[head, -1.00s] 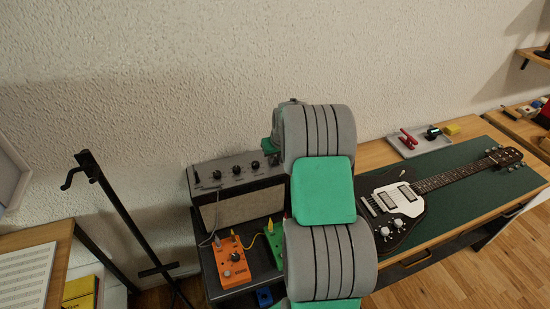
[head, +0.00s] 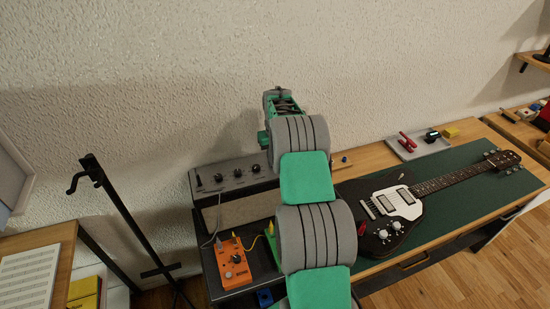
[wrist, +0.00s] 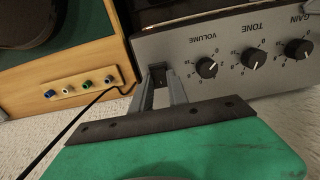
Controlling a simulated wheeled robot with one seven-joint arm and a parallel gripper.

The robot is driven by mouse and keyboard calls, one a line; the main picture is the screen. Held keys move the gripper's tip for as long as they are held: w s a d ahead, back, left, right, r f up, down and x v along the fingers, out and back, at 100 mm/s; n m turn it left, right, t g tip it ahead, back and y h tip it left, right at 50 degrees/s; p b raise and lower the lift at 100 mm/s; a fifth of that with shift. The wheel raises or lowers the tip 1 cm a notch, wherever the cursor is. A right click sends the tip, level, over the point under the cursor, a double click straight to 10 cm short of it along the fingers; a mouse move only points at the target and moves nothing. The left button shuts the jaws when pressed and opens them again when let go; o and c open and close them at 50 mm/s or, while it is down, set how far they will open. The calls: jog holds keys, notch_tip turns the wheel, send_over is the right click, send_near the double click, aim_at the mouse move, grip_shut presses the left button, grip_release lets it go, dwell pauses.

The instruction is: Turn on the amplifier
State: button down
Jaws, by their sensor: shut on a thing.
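The amplifier (head: 245,212) is a grey box with a pale front and a control panel on top, at the left end of the bench in the head view. In the wrist view, its panel (wrist: 190,42) appears upside down, with black knobs marked VOLUME (wrist: 206,67), TONE (wrist: 254,59) and GAIN (wrist: 298,49). A small dark switch (wrist: 159,78) sits at the panel's end beside the volume knob. My gripper (wrist: 160,72) has its two fingers on either side of this switch, shut on it. Which way the switch is set cannot be told. My arm hides the fingers in the head view.
An orange pedal (head: 234,262) stands in front of the amplifier, cabled. A black and white guitar (head: 395,205) lies on a green mat (head: 455,170) to the right. A black stand (head: 125,215) is at the left. A strip of coloured jacks (wrist: 85,87) is beside the amplifier.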

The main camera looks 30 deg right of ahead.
jog(key=shift+w, duration=0.1)
dwell(0.3)
jog(key=c, duration=1.3)
grip_release()
notch_tip(320, 180, up, 8)
jog(key=shift+f+b, duration=0.1)
jog(key=shift+b, duration=0.75)
